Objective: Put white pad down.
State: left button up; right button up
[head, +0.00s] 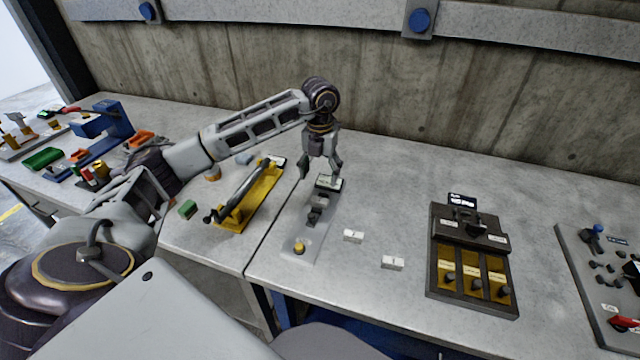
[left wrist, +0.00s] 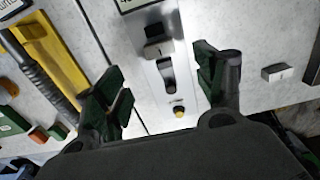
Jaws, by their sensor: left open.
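I cannot tell which, if either, is the white pad. One such white block (left wrist: 277,72) shows at the right of the left wrist view. My left gripper (head: 321,172) is open, pointing down over the far end of a pale panel (head: 297,234) with a dark lever (left wrist: 167,74) and a yellow button (left wrist: 179,112). In the left wrist view nothing shows held between its fingers. My right gripper is out of view.
A yellow tool with a dark bar (head: 247,198) and a green block (head: 188,209) lie left of the panel. A dark box with yellow slots (head: 433,278) stands to the right. A concrete wall (head: 480,110) stands behind.

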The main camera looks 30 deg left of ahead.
pick_arm(q)
notch_tip(320, 180, up, 2)
jog(key=shift+r, duration=0.1)
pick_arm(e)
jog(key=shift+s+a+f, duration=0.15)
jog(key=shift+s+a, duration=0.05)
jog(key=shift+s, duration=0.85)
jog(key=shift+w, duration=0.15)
